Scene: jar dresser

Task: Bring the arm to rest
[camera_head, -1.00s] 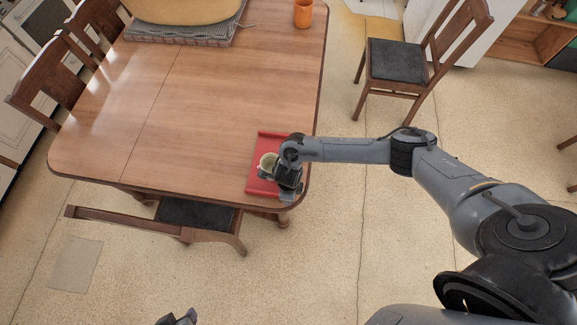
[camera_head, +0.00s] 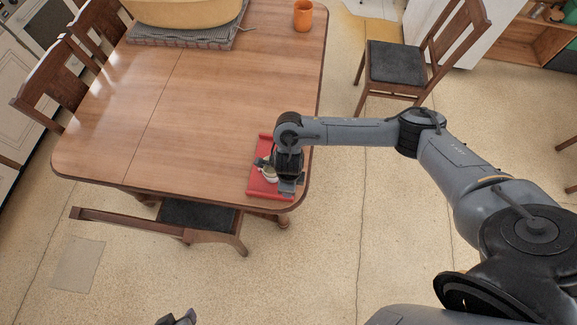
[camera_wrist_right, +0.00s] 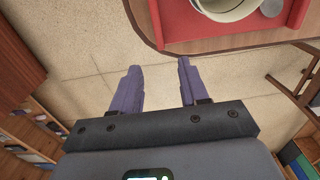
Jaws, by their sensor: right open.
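The red tray (camera_head: 256,181) lies on the corner of the wooden table nearest me, with a pale cup (camera_head: 269,175) on it, partly hidden by my right gripper (camera_head: 279,178). In the right wrist view the cup (camera_wrist_right: 213,14) stands on the red tray (camera_wrist_right: 190,38) at the top edge. There my right gripper (camera_wrist_right: 157,66) is open, with nothing between its fingers and floor behind them. The fingers are apart from the cup. A small part of what looks like my left gripper (camera_head: 177,318) shows at the bottom edge; its jaws cannot be made out.
The wooden table (camera_head: 190,95) is mostly bare. An orange cup (camera_head: 303,16) and a large tan vessel on a grey mat (camera_head: 180,37) stand at its far end. A chair (camera_head: 200,215) is at the near side, another (camera_head: 397,62) at the right. Floor is open on the right.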

